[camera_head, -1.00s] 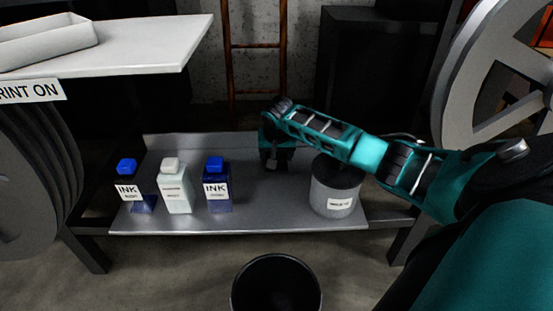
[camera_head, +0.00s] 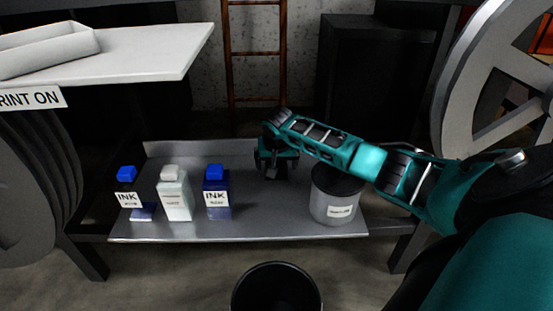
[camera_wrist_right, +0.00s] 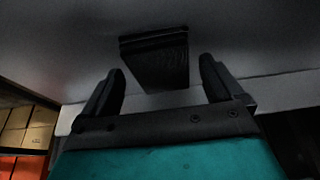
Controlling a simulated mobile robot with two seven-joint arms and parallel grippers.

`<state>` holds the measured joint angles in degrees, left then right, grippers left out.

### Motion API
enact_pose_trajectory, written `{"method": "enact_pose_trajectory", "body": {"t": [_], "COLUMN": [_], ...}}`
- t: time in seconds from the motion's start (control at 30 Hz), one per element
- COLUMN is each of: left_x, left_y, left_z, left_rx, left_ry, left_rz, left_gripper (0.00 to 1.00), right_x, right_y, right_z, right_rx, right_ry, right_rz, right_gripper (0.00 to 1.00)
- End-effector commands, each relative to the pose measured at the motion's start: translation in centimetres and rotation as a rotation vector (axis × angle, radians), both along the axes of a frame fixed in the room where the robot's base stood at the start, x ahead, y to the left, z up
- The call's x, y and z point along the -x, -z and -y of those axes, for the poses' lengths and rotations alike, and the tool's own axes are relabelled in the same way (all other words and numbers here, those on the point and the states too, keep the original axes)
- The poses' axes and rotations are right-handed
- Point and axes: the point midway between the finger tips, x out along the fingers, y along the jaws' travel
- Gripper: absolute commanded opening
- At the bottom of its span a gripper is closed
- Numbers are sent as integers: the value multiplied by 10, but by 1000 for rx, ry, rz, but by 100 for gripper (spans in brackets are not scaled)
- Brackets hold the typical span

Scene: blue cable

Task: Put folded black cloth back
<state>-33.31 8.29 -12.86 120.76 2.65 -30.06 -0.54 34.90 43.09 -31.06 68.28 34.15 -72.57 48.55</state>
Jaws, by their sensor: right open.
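The folded black cloth (camera_wrist_right: 156,62) is a dark layered rectangle on a grey surface in the right wrist view. It lies just beyond and between the spread fingertips, with a visible gap to each side. My right gripper (camera_wrist_right: 160,75) is open and empty. In the head view my right gripper (camera_head: 273,173) hangs over the back middle of the low grey shelf (camera_head: 290,225). I cannot make out the cloth in the head view; the gripper may hide it. My left gripper is not in view.
Ink bottles (camera_head: 217,192) and a white bottle (camera_head: 174,193) stand on the shelf's left. A grey tub (camera_head: 335,197) stands under my right forearm. A black bin (camera_head: 277,289) is on the floor in front. A white tabletop (camera_head: 130,50) juts out at upper left.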

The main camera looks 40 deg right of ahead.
Motion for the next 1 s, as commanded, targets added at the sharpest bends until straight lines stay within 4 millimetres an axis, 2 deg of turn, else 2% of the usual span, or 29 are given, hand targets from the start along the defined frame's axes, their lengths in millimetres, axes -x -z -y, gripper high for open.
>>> {"method": "enact_pose_trajectory", "body": {"t": [0.17, 0.3, 0.5, 0.6, 0.77, 1.0], "left_x": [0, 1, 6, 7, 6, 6], "left_y": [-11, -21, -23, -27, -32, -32], "left_z": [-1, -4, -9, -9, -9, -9], "left_rx": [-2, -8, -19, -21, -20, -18], "left_ry": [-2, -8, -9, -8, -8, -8], "left_rz": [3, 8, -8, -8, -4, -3], "left_gripper": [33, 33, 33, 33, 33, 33], "right_x": [5, 14, 26, 31, 34, 35], "right_y": [-24, -54, -90, -102, -112, -113], "right_z": [-5, -12, -23, -26, -29, -30], "right_rx": [0, 0, 1, -1, -1, 0], "right_ry": [-3, -3, -2, 0, 0, 0], "right_rz": [2, 2, 1, 1, -1, 0], "right_gripper": [94, 94, 94, 94, 94, 94]}}
